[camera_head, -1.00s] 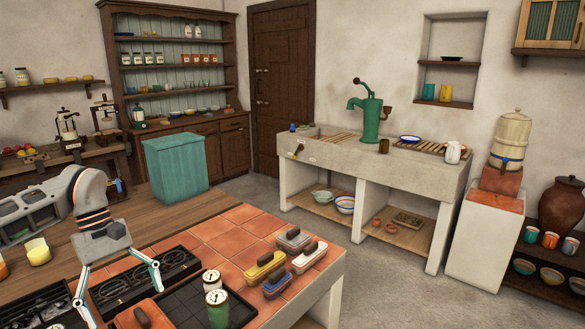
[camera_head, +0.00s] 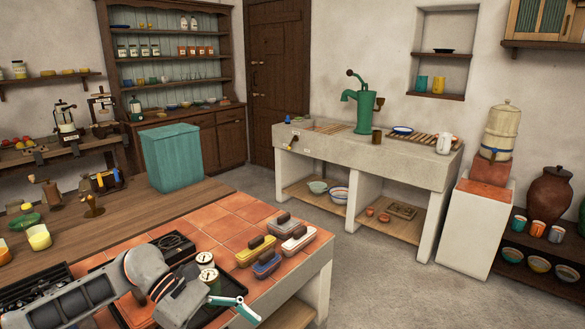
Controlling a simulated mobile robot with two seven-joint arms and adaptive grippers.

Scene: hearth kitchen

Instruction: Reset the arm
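My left arm comes in from the lower left and reaches over the tiled counter. Its gripper (camera_head: 236,305) is near the bottom edge of the view, low over the tray area and in front of the canisters. A teal finger linkage points to the lower right. The other finger is not clearly seen, so I cannot tell how far the gripper is open. No object shows in it. My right gripper is not in view.
Two lidded canisters (camera_head: 206,261) stand close behind my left gripper, partly hidden by it. Lidded dishes in yellow (camera_head: 256,251), blue (camera_head: 266,264) and white-red (camera_head: 298,240) sit right of them. The tiles farther back are clear.

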